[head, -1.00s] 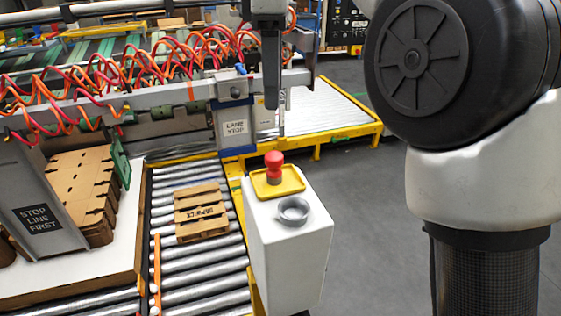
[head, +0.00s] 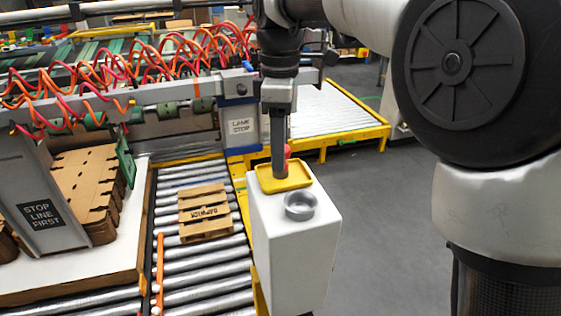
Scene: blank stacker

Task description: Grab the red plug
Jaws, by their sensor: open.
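The red plug (head: 288,151) stands at the yellow tray (head: 297,183) on top of the white pedestal (head: 293,245). Only a small red part of it shows, at the right edge of my gripper's finger. My gripper (head: 280,170) points straight down over the tray and is open. Its near finger covers most of the plug, and the far finger is hidden. I cannot tell whether the plug is between the fingers or whether they touch it.
A grey ring-shaped cup (head: 300,206) is on the pedestal in front of the tray. A roller conveyor with a small wooden pallet (head: 205,213) lies to the left. A sign reading "STOP LINE FIRST" (head: 41,212) stands further left. The grey floor at right is clear.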

